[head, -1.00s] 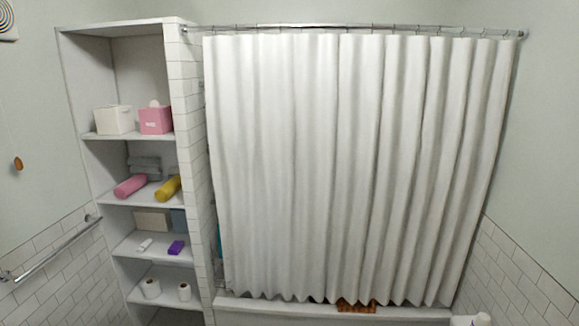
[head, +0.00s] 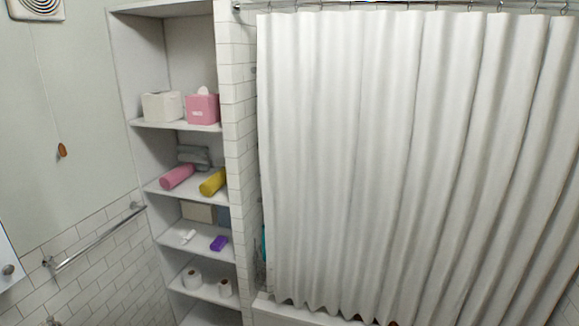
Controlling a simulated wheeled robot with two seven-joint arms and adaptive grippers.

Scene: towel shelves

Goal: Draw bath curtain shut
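A white bath curtain (head: 400,160) hangs in folds from a metal rod (head: 420,4) by several rings. It covers nearly the whole visible opening, from near the tiled wall edge on the left to beyond the right edge of the view. A narrow gap remains between its left edge and the tiled wall, with a teal item (head: 264,243) partly showing there. Neither of my grippers is in view.
Built-in shelves (head: 150,123) left of the curtain hold tissue boxes (head: 203,108), rolled towels (head: 177,176), a purple item (head: 219,243) and toilet rolls (head: 192,278). A metal towel bar (head: 100,237) sticks out from the left wall. A tiled wall edge (head: 240,150) separates shelves and curtain.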

